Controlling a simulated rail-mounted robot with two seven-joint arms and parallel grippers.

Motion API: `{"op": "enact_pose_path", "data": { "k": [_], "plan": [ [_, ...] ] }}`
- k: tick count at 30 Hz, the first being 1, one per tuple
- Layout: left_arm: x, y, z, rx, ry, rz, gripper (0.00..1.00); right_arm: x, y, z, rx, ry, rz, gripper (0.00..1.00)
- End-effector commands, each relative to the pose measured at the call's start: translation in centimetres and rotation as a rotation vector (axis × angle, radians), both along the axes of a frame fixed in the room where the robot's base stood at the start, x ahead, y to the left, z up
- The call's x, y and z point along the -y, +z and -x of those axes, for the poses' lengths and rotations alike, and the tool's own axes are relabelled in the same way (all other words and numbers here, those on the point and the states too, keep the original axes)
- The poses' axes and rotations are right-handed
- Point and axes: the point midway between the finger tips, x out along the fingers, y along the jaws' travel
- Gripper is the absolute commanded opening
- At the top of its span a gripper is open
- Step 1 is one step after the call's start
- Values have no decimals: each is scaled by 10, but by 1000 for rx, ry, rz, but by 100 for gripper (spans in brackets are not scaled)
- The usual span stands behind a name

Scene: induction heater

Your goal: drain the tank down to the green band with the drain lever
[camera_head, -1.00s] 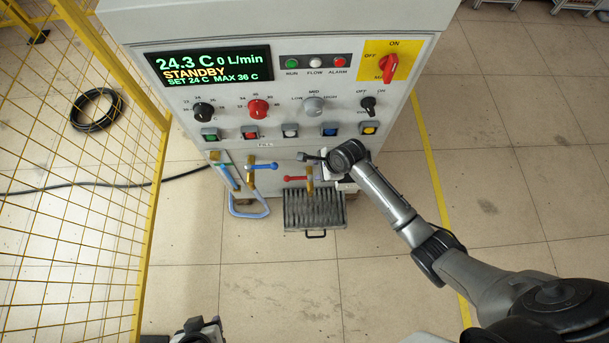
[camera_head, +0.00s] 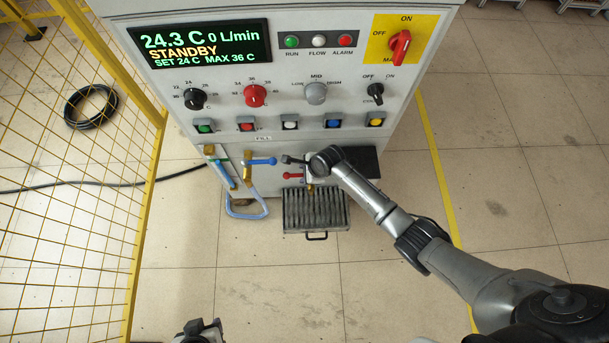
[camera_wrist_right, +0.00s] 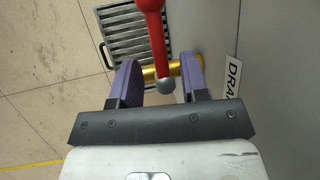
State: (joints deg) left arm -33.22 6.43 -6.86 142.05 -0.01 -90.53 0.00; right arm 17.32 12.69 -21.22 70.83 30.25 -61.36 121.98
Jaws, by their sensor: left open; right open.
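The red drain lever (camera_head: 293,175) sits low on the cabinet front, pointing left from its brass valve (camera_head: 310,187). In the right wrist view the lever (camera_wrist_right: 154,35) runs up out of frame, and its rounded silver end lies between the spread purple fingers of my right gripper (camera_wrist_right: 158,83). The fingers are open; I cannot tell whether they touch it. In the head view my right gripper (camera_head: 294,160) is just above the lever, partly hidden by its wrist. My left gripper (camera_head: 200,331) is at the bottom edge, mostly cut off.
A slotted drain tray (camera_head: 315,212) lies on the floor below the valve. A yellow mesh fence (camera_head: 80,160) stands at left.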

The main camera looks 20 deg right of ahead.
Motion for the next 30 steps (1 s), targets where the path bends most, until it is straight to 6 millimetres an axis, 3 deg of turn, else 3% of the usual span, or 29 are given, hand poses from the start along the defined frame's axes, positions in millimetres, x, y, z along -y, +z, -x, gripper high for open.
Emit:
{"op": "enact_pose_path", "data": {
  "k": [15, 28, 30],
  "plan": [
    [-4, -6, 0, 1, -9, -14, 43, -3, -9, -4, 1, 0, -1, 41],
    [-1, -6, 0, 1, -3, -4, 43, -3, -9, -4, 1, 0, -1, 0],
    [0, -6, 0, 1, -2, -1, 43, -3, -9, -4, 1, -1, -1, 0]
  ]
}}
